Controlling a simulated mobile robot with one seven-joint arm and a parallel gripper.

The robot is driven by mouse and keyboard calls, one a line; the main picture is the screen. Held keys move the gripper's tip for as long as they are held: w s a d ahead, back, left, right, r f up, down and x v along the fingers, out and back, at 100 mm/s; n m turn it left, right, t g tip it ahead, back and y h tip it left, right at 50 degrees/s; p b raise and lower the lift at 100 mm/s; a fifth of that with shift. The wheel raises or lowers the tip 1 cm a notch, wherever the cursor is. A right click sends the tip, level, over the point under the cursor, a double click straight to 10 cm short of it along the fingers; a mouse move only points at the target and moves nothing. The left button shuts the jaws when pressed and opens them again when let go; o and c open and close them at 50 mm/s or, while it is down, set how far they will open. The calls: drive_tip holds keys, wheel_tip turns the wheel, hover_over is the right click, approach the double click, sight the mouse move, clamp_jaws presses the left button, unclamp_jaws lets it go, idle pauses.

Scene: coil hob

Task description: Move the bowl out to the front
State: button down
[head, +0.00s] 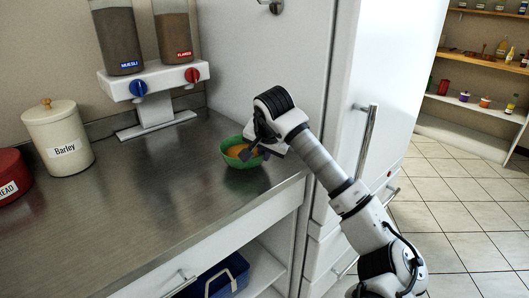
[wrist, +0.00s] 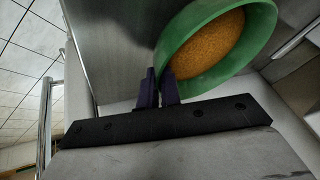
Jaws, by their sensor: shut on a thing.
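A green bowl (head: 236,162) with orange-yellow contents stands on the steel counter near its front right edge, beside the fridge. In the wrist view the bowl (wrist: 266,37) fills the upper right, with the grainy contents (wrist: 213,42) inside it. My gripper (head: 256,150) is at the bowl's right side from above. In the wrist view the two dark fingers of my gripper (wrist: 160,90) are close together at the bowl's rim, shut on its wall. My gripper hides part of the bowl's right rim in the head view. I cannot tell whether the bowl's base touches the counter.
A cereal dispenser (head: 153,80) stands behind the bowl against the wall. A Barley canister (head: 57,140) and a red bread tin (head: 12,178) are at the left. The white fridge (head: 272,70) rises close on the right. The counter's front middle (head: 130,225) is clear.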

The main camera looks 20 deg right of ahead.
drive_tip(key=shift+f, duration=0.2)
drive_tip(key=c, duration=1.6)
unclamp_jaws()
drive_tip(key=shift+r, duration=0.1)
drive_tip(key=shift+r, duration=0.1)
drive_tip(key=b+v, duration=0.1)
drive_tip(key=v, duration=1.1)
